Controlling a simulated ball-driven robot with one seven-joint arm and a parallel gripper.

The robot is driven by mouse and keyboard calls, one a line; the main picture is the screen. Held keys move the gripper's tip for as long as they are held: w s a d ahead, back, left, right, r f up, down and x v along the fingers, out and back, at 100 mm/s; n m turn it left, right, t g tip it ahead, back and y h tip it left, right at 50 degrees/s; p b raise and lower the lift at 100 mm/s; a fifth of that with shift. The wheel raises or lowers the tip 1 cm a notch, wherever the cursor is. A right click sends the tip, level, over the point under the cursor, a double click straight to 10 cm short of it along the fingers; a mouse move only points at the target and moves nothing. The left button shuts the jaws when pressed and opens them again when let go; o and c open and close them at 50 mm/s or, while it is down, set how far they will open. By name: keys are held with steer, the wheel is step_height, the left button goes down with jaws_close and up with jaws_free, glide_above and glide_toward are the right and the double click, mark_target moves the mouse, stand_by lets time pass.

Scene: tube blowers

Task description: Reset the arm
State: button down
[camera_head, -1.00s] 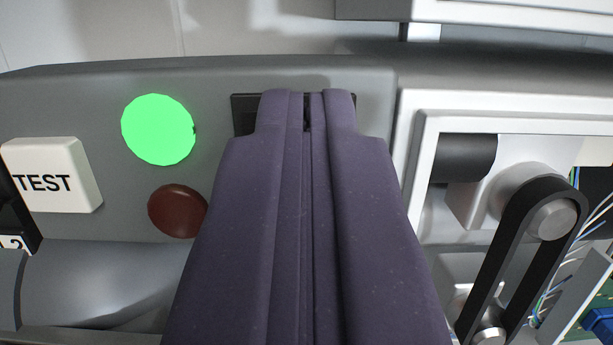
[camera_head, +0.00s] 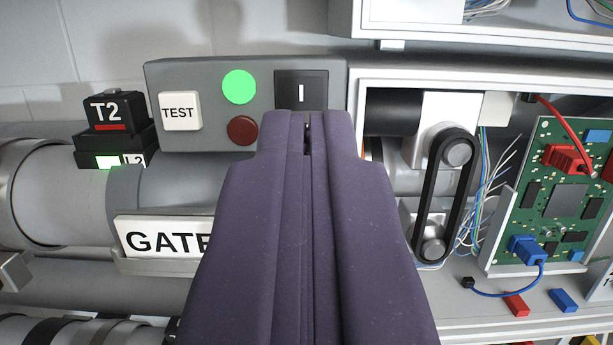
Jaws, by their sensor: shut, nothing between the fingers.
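My gripper (camera_head: 306,118) is in the lower middle of the view, its two purple-grey fingers shut together with nothing between them. It stands in front of a grey control panel, apart from it as far as I can tell. The panel (camera_head: 200,78) carries a lit green lamp (camera_head: 239,87), a dark red round lamp or button (camera_head: 242,130), a white TEST button (camera_head: 180,111) and a black switch (camera_head: 301,89) with a white upright mark. The fingertips appear just below the switch and overlap its lower edge.
At right an open white cabinet holds a black belt (camera_head: 429,200) on two pulleys and a green circuit board (camera_head: 560,200) with wires. At left are large grey tubes, a T2 box (camera_head: 108,112) and a GATE sign (camera_head: 150,240). Red (camera_head: 516,305) and blue (camera_head: 563,300) pieces lie lower right.

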steer(key=shift+s+f, duration=0.15)
steer(key=shift+s, duration=0.4)
steer(key=shift+s, duration=0.15)
steer(key=s+f+g+b, duration=0.2)
steer(key=f+b, duration=0.6)
steer(key=b, duration=0.4)
steer(key=s+f+g+b, duration=0.3)
steer(key=s+f+b, duration=0.2)
steer(key=f+b, duration=0.4)
steer(key=b, duration=0.4)
steer(key=shift+s+f, duration=0.15)
steer(key=shift+s, duration=0.05)
